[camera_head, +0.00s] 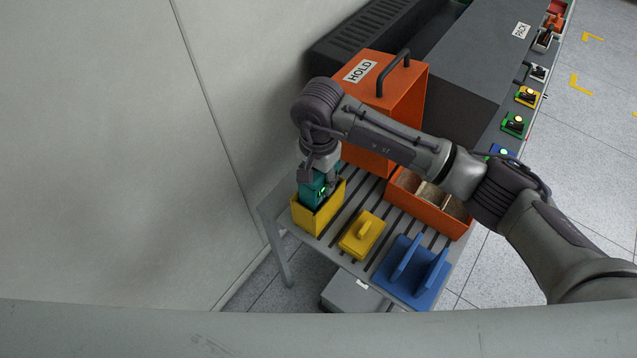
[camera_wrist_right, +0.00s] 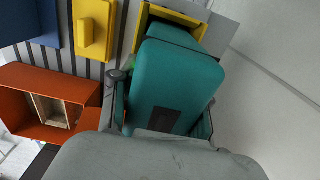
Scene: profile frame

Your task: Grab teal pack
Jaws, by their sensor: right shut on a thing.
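The teal pack (camera_head: 312,193) is at the mouth of a yellow open box (camera_head: 326,218) on the slatted table. In the right wrist view the teal pack (camera_wrist_right: 175,85) fills the middle, with its far end at or inside the opening of the yellow box (camera_wrist_right: 183,14). My right gripper (camera_head: 320,180) points down over the yellow box and is shut on the pack; its fingers show on both sides of it in the wrist view (camera_wrist_right: 165,100). How deep the pack sits in the box is hidden. My left gripper is not in view.
On the slatted table (camera_head: 277,214) stand a yellow block with a handle (camera_head: 362,235), a blue two-finned holder (camera_head: 411,272) and an orange divided tray (camera_head: 460,229). A tall orange box marked HOLD (camera_head: 359,139) stands behind. A wall (camera_head: 120,150) is close on the left.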

